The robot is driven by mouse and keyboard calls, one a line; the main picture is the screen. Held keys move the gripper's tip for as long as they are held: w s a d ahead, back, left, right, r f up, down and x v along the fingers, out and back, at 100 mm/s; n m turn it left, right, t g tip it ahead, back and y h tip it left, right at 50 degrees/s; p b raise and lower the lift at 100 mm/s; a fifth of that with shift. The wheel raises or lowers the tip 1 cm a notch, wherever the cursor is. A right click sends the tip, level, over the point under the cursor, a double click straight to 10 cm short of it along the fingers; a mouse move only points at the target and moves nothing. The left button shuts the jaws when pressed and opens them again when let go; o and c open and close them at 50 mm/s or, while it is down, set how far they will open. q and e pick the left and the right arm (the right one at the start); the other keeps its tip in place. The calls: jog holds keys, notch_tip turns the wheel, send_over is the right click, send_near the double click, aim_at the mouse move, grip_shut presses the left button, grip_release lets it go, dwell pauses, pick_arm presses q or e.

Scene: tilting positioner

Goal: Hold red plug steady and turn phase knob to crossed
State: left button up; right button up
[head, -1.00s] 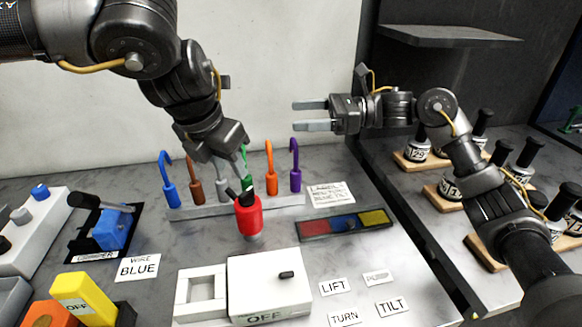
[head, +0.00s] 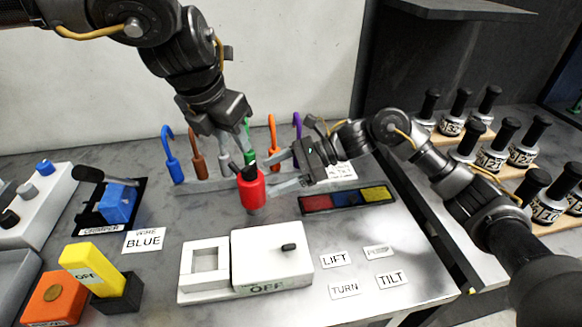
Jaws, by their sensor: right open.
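The red plug (head: 251,190) stands upright near the middle of the bench, with a grey lower end. My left gripper (head: 243,168) points down at the top of the plug. Its dark fingertips are at the plug's top, but I cannot tell whether they grip it. My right gripper (head: 272,173) is open, its two fingers pointing left toward the plug's right side, with the tips close to it. I see no knob labelled phase. A small dark knob (head: 289,247) sits on a white box marked OFF (head: 270,265).
Behind the plug stands a rack of coloured hooks, including a blue one (head: 173,165). A red, blue and yellow strip (head: 348,200) lies right of it. A crimper (head: 118,205) and a yellow OFF block (head: 92,268) are at left. Black-handled pieces (head: 506,145) stand at right.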

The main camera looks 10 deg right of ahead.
aim_at(251, 185)
jog(key=x, duration=0.7)
jog(key=shift+c, duration=0.3)
